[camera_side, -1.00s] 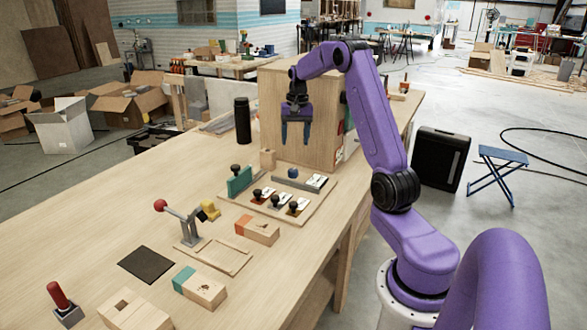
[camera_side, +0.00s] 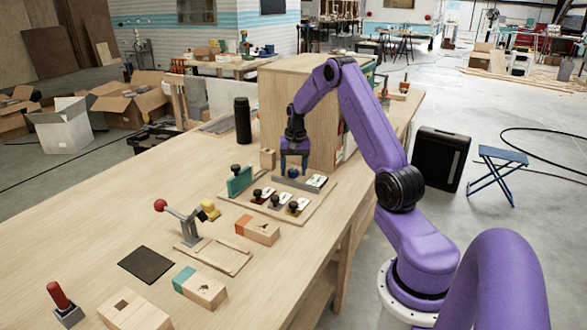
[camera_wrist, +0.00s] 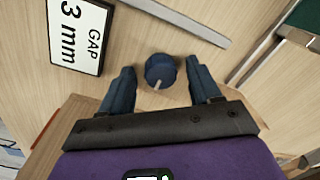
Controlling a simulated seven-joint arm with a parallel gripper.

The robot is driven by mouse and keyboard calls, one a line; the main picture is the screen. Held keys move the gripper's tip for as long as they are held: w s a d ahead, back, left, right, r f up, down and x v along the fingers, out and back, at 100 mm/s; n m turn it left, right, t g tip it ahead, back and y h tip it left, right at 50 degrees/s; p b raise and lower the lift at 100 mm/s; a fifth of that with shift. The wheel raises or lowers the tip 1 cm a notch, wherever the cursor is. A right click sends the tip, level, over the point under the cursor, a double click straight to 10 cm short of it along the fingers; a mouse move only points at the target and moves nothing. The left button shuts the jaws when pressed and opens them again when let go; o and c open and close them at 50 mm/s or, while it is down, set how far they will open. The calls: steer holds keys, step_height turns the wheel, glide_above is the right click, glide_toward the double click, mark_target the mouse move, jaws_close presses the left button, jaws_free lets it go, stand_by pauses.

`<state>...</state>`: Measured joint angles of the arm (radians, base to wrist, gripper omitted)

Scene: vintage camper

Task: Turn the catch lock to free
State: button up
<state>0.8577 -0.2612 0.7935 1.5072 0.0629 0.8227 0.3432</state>
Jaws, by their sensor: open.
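The catch lock appears to be the small dark blue round knob (camera_wrist: 160,70) with a pale pointer line, seen in the wrist view. In the side view the knob (camera_side: 293,173) sits on the wooden board at the back of the bench. My gripper (camera_side: 294,172) is lowered over it, pointing down. In the wrist view my gripper (camera_wrist: 160,78) is open, with one blue finger on each side of the knob. Gaps show between the fingers and the knob. Whether the fingertips reach down to its height is hard to tell.
A "GAP 3 mm" card (camera_wrist: 80,32) lies beside the knob. A green block (camera_side: 239,181) and several dark-knobbed stamps (camera_side: 276,201) stand nearby on the board (camera_side: 308,210). A large wooden box (camera_side: 300,112) stands close behind my gripper. A toggle clamp (camera_side: 184,222) stands nearer the front.

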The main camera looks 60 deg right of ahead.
steer(key=c, duration=1)
steer(key=shift+n, duration=0.4)
steer(key=n, duration=0.3)
steer(key=shift+n, duration=0.4)
steer(key=n, duration=0.4)
steer(key=shift+n+g, duration=0.3)
steer(key=n, duration=0.4)
steer(key=shift+w+d, duration=0.1)
steer(key=n, duration=0.4)
steer(key=shift+n, duration=0.3)
